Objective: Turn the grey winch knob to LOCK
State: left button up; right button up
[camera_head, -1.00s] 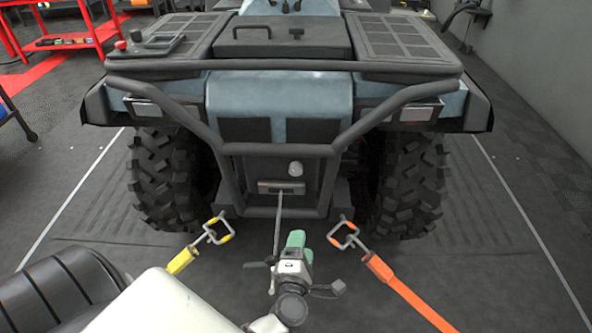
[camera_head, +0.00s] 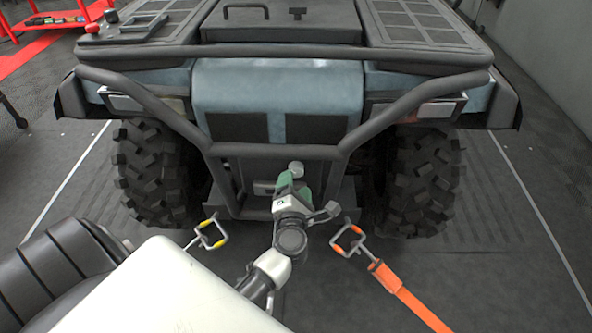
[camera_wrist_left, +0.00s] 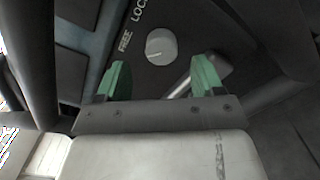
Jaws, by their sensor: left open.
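The grey winch knob (camera_head: 296,169) is a small round dial on the winch panel, low in the middle of the vehicle's front. In the left wrist view the knob (camera_wrist_left: 161,46) shows a pointer line, with FREE and LOCK lettering on its left and upper left. The pointer seems turned toward the FREE side. My left gripper (camera_head: 294,188) has green fingertips and is just in front of and below the knob. In the wrist view its fingers (camera_wrist_left: 158,80) are apart, with the knob beyond the gap and not touched. My right gripper is not in view.
The vehicle's dark tubular bumper (camera_head: 275,150) frames the panel on both sides and above. A yellow-tipped hook (camera_head: 212,233) is at left and an orange strap (camera_head: 408,300) with a hook is at right. A red bench (camera_head: 40,22) stands far left.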

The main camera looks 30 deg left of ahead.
aim_at(296, 172)
pick_arm(q)
jog(key=x, duration=0.3)
jog(key=shift+w+a, duration=0.35)
jog(key=shift+w, duration=0.3)
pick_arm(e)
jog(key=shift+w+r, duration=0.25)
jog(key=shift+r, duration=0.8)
pick_arm(q)
jog(key=shift+c, duration=0.3)
jog(key=c, duration=0.9)
